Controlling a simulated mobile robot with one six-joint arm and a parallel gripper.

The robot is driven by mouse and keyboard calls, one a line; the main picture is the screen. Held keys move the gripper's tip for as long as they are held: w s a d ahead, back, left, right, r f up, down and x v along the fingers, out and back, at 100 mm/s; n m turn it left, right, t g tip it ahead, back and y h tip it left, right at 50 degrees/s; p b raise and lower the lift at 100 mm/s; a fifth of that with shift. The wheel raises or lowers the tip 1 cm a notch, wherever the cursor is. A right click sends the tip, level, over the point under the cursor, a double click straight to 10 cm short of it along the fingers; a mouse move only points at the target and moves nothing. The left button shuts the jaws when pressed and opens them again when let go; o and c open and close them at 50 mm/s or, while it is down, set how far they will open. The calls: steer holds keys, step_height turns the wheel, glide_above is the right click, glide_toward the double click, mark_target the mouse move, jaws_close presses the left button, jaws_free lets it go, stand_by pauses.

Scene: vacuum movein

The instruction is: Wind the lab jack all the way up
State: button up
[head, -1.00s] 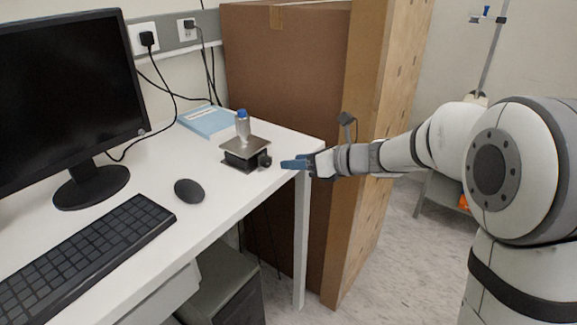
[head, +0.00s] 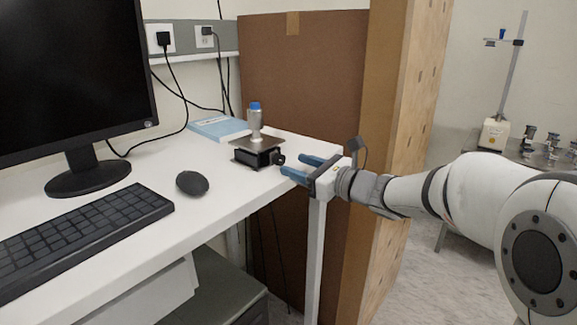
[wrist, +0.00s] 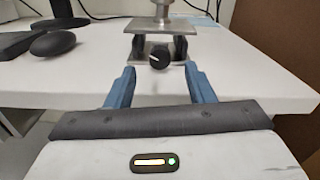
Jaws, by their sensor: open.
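The lab jack (head: 258,157) stands low on the white desk near its right end, with a flat metal top plate and a dark body. A grey bottle with a blue cap (head: 255,121) stands upright on the plate. The jack's black knob (head: 279,159) faces my gripper (head: 302,166). In the wrist view the knob (wrist: 159,60) shows a white line and lies beyond and between the fingertips of my gripper (wrist: 160,75). The blue fingers are open and empty, and appear short of the knob. The lab jack (wrist: 160,27) is seen there from its knob side.
A blue book (head: 219,129) lies behind the jack. A mouse (head: 192,183), a keyboard (head: 88,230) and a monitor (head: 72,90) occupy the left of the desk (head: 165,160). A tall brown box (head: 300,80) stands behind the desk's right end.

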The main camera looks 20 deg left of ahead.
mark_target(283, 160)
steer(key=shift+x, duration=1.75)
steer(key=c, duration=1)
steer(key=shift+f+m+b, duration=0.1)
steer(key=shift+m+b, duration=0.45)
steer(key=shift+m, duration=1.05)
steer(key=o, duration=1)
steer(key=shift+d, duration=0.1)
